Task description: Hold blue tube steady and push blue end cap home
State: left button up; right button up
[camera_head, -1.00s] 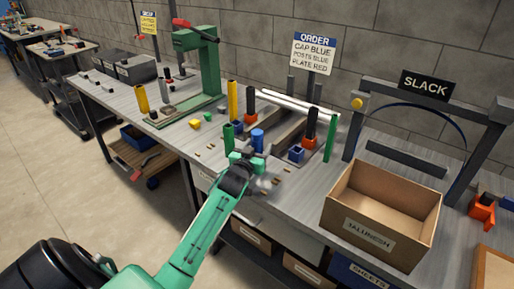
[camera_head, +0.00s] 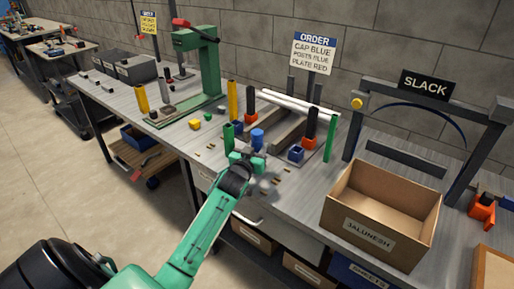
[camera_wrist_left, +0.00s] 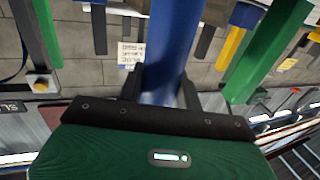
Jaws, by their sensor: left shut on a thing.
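A short blue tube (camera_head: 257,138) stands upright near the front of the workbench, between a green post and an orange-based black post. My left gripper (camera_head: 246,157) is at its near side. In the left wrist view the blue tube (camera_wrist_left: 165,55) runs between my left gripper's fingers (camera_wrist_left: 160,92), which are shut on it. A small square blue piece (camera_head: 296,153) with a dark hollow top sits on the bench to the right; I cannot tell whether it is the end cap. My right gripper is not in view.
Green posts (camera_head: 228,136) and (camera_head: 330,138), a yellow post (camera_head: 233,100) and black posts on orange bases (camera_head: 309,142) stand close around the tube. A cardboard box (camera_head: 375,215) is on the right. A green press (camera_head: 198,70) stands at the back left.

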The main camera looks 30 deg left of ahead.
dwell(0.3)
pick_arm(q)
jog(key=o, duration=1.1)
jog(key=shift+s, duration=0.15)
jog(key=v, duration=1.1)
jog(key=shift+s, duration=0.35)
jog(key=shift+d, duration=0.15)
